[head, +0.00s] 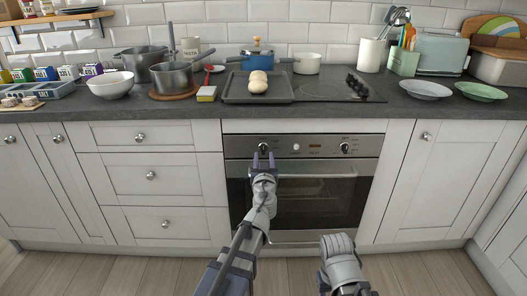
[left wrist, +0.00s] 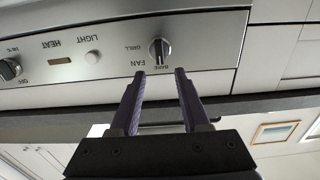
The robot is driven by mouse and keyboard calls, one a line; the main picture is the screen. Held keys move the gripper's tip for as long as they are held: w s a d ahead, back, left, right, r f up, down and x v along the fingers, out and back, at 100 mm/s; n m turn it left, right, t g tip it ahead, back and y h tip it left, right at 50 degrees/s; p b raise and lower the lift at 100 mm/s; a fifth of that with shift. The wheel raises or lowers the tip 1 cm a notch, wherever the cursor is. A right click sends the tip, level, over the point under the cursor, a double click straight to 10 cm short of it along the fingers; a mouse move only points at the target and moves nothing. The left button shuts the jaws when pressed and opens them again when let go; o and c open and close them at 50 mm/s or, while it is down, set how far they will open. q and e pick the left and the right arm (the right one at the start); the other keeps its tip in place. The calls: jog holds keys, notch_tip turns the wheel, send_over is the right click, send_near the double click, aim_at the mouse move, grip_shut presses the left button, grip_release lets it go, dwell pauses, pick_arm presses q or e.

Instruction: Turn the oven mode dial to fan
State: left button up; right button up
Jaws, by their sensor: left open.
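The oven mode dial (left wrist: 160,49) is a round knob with a raised bar, on the oven's steel panel. The left wrist view shows it upside down, ringed by the labels BAKE, FAN and GRILL. Its bar lines up with BAKE. In the head view it is the left knob (head: 263,146). My left gripper (left wrist: 159,73) is open, its two purple fingers pointing at the dial with the tips just short of it and the gap lined up with it. It also shows in the head view (head: 264,158). My right arm shows at the bottom, but its fingers do not.
The oven (head: 305,200) has a bar handle (head: 318,176) below the panel. A second knob (head: 345,147) sits at right; a light button (left wrist: 92,57) lies between. Above is the worktop (head: 330,110) with a tray (head: 232,100) and pots. The floor in front is clear.

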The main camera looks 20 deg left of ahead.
aim_at(263, 148)
pick_arm(q)
jog(key=x, duration=0.5)
jog(key=shift+w, duration=0.2)
jog(key=shift+c, duration=0.3)
jog(key=shift+s, duration=0.1)
grip_shut()
